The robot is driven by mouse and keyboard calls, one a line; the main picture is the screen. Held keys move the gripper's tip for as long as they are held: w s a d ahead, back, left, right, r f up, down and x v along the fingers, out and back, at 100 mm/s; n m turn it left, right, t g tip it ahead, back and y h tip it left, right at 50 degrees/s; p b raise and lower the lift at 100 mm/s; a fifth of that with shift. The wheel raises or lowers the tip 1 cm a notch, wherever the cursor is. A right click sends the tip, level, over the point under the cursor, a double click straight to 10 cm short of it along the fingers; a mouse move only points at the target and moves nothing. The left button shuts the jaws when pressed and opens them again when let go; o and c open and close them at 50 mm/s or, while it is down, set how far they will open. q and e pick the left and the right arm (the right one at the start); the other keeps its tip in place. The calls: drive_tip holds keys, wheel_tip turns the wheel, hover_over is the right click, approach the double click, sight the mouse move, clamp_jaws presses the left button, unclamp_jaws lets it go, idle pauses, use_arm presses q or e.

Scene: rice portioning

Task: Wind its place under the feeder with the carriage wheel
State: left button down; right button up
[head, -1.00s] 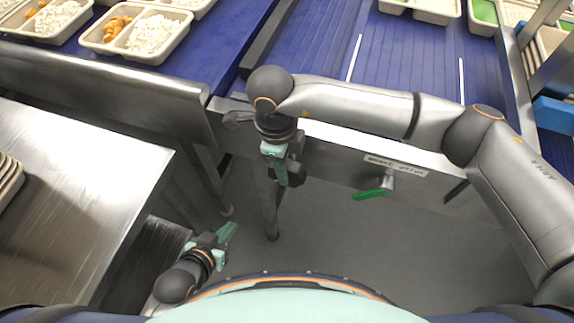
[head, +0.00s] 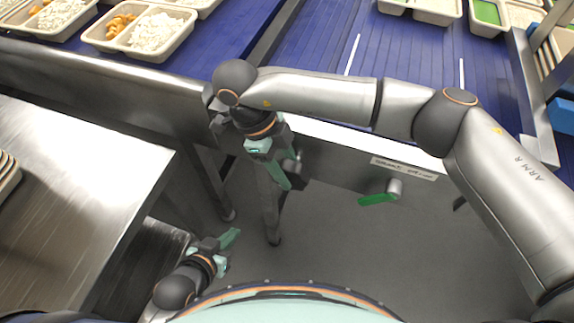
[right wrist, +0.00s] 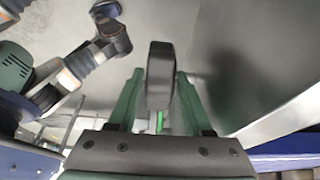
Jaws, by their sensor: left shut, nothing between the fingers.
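In the head view my right gripper (head: 282,174) is at the front of the conveyor frame, fingers pointing down and to the right. In the right wrist view a dark rounded piece (right wrist: 160,75) stands between its two green fingers. It may be the carriage wheel or its grip; I cannot tell whether the fingers press on it. In the head view the gripper hides most of what is there. My left gripper (head: 229,240) is low at the bottom, shut and empty, apart from everything. I cannot make out the feeder.
A green lever (head: 378,199) sticks out of the frame front below a label (head: 404,168). Trays with rice and orange food (head: 140,50) stand on the blue belt (head: 310,50). A steel table (head: 70,190) is at left. The floor below the frame is clear.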

use_arm(q)
drive_tip(key=shift+f, duration=0.1)
use_arm(e)
drive_tip(key=shift+r, duration=0.15)
use_arm(q)
drive_tip(key=shift+w+r+p, duration=0.15)
drive_tip(key=shift+r+p, duration=0.15)
use_arm(e)
drive_tip(key=v, duration=1.2)
use_arm(q)
drive_tip(key=c, duration=1.6)
unclamp_jaws()
use_arm(e)
drive_tip(key=shift+w+a+r, duration=0.1)
